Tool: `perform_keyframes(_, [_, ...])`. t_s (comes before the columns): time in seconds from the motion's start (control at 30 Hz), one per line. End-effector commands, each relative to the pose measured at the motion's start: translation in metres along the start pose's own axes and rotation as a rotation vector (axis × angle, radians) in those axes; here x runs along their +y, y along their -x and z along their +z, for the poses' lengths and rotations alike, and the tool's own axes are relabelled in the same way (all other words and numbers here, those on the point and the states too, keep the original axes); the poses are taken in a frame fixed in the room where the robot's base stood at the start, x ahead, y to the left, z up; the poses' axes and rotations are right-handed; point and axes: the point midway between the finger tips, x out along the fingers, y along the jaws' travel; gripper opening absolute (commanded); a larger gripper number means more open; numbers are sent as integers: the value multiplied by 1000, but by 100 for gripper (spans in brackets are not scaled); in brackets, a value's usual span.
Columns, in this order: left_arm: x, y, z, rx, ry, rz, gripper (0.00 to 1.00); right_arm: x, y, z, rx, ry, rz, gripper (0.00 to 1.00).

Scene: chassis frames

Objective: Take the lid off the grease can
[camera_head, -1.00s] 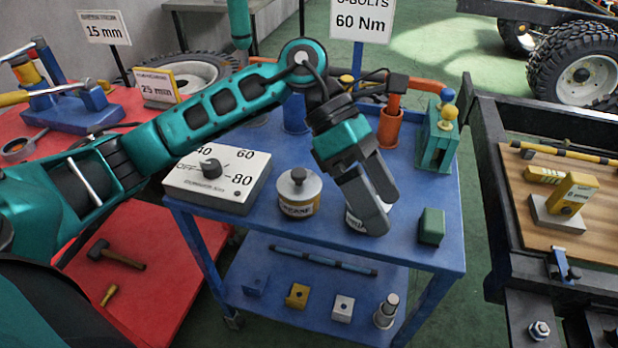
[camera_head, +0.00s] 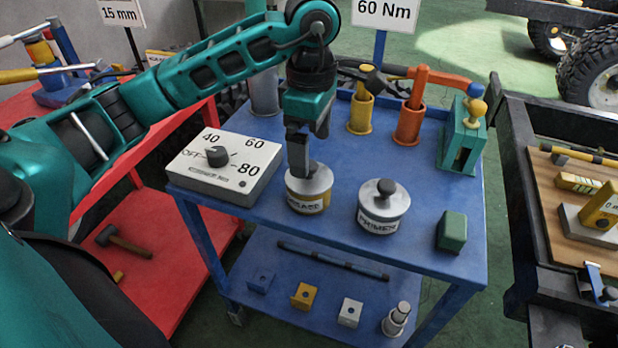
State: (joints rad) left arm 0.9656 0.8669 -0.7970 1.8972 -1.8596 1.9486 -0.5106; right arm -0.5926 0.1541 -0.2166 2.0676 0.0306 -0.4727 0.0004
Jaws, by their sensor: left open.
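The grease can (camera_head: 308,201) is a short round can with a yellow band and a dark label, on the upper shelf of the blue cart. Its grey lid (camera_head: 322,183) is on it. My left gripper (camera_head: 302,172) points down over the lid, with its fingertips at the lid's knob. The fingers hide the knob, so I cannot tell whether they touch it. The left gripper is open. My right gripper is not in view.
A grey primer can (camera_head: 382,212) with a dark knob stands just right. A white dial box (camera_head: 225,168) is to the left, a green block (camera_head: 452,231) to the right. Orange (camera_head: 408,125) and yellow holders (camera_head: 360,115) stand behind on the blue cart (camera_head: 270,225).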

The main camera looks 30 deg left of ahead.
Motion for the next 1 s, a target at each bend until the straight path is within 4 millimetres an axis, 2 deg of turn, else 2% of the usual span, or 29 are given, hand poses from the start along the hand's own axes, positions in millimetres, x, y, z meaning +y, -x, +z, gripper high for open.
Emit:
perform_keyframes(0.33, [-2,-46,-4,0,0,-3,100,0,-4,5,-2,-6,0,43])
perform_keyframes(0.67, [-1,-52,-3,0,0,0,99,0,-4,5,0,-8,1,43])
perform_keyframes(1.0, [-1,-51,-3,-1,0,0,66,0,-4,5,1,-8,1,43])
